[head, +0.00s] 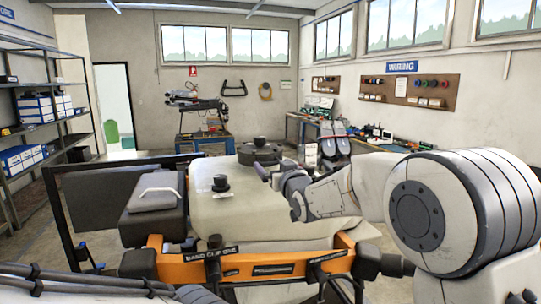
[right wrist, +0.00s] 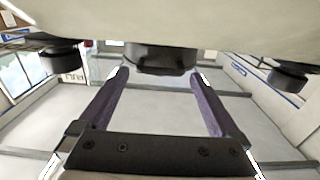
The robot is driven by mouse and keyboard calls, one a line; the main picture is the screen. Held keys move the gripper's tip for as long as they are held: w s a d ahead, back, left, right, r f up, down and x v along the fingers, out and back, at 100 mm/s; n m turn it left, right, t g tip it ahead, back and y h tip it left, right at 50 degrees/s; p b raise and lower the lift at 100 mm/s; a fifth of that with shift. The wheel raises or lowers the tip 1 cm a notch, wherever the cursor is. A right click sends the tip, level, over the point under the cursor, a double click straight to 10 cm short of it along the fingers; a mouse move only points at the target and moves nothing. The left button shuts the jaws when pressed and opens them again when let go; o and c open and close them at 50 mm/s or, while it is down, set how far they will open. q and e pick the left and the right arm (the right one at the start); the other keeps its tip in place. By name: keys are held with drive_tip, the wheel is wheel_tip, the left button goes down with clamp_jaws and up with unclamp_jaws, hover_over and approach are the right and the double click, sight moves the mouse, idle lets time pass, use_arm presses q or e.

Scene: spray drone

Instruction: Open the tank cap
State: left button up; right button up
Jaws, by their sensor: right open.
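The pale tank (head: 235,218) sits in the middle of the head view. A wide, round black tank cap (head: 261,151) stands on its top towards the back, and a smaller black knob (head: 220,184) sits nearer the front left. My right gripper (head: 268,171) is at the cap's near right side; its fingers are partly hidden by the wrist. In the right wrist view, which looks upside down, the right gripper (right wrist: 161,75) is open and empty. The cap (right wrist: 160,60) shows beyond the fingertips, lined up with the gap between them. My left gripper is not in view.
An orange frame bar (head: 245,266) crosses in front of the tank. A black box (head: 152,211) with a light handle stands left of it. Two other dark knobs flank the cap in the wrist view, left (right wrist: 60,60) and right (right wrist: 288,77). Shelves (head: 35,115) and workbenches stand farther off.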

sight(271, 163)
drive_tip(key=shift+p+x, duration=0.65)
drive_tip(key=shift+x, duration=1.05)
clamp_jaws()
